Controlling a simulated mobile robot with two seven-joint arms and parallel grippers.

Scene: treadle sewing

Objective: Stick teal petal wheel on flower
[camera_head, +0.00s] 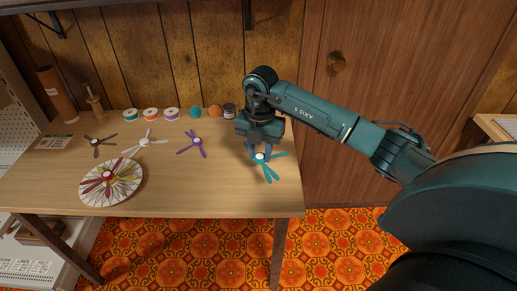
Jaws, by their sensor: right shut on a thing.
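The teal petal wheel (267,170) is at the right end of the table, with thin teal petals around a pale hub. My right gripper (262,152) points down over it and is shut on it at the hub. I cannot tell whether the wheel touches the table or hangs just above it. The flower (126,195) is a round white disc with a patterned surface at the table's front left, with a red petal wheel (106,177) and some yellow on it. My left gripper is not in view.
A brown wheel (97,142), a white wheel (146,144) and a purple wheel (194,142) lie on the wooden table (215,188). Thread spools (151,115) and yarn balls (195,112) line the back edge. The table's front middle is clear.

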